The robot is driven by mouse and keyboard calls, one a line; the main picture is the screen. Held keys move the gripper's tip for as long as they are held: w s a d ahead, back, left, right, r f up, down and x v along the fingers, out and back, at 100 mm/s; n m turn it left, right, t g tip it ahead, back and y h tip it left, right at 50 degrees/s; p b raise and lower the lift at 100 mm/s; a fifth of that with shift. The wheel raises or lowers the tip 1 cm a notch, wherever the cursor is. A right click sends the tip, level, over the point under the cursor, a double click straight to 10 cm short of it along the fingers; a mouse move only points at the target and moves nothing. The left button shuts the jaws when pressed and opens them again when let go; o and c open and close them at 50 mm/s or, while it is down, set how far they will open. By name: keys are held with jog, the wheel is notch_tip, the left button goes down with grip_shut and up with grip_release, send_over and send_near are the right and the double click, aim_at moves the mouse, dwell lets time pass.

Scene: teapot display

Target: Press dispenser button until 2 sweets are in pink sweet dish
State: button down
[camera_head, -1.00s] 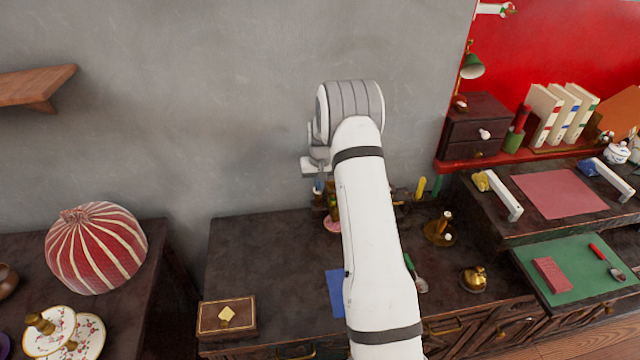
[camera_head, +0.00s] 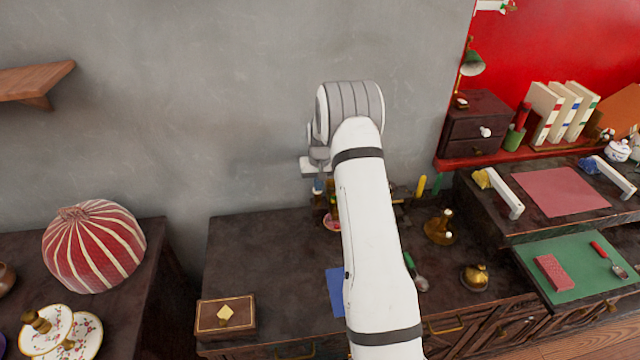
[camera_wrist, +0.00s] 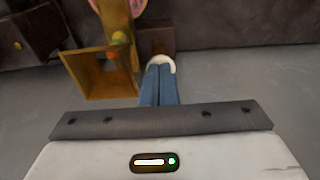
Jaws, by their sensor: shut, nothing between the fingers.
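The wooden dispenser (camera_wrist: 122,58) stands close beside my gripper in the wrist view, with a yellow-green sweet (camera_wrist: 118,37) on it. A round white part (camera_wrist: 163,62), perhaps the button, shows at my fingertips; I cannot tell whether they touch it. My gripper (camera_wrist: 161,72) is shut and empty, its blue fingers together. In the head view my gripper (camera_head: 318,186) points down above the counter. The pink sweet dish (camera_head: 330,226) is partly hidden by my arm; it also shows cut off at the top of the wrist view (camera_wrist: 139,8). Its sweets cannot be counted.
The dark counter (camera_head: 265,255) has free room left of the dish. A brown box (camera_head: 226,316) lies at its front left and a blue cloth (camera_head: 335,292) beside my arm. Brass pieces (camera_head: 440,228) stand to the right. The grey wall (camera_head: 230,110) is behind.

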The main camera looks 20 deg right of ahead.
notch_tip(320, 180, up, 14)
jog(key=s, duration=0.1)
jog(key=shift+s, duration=0.25)
dwell(1.0)
jog(key=shift+a, duration=0.1)
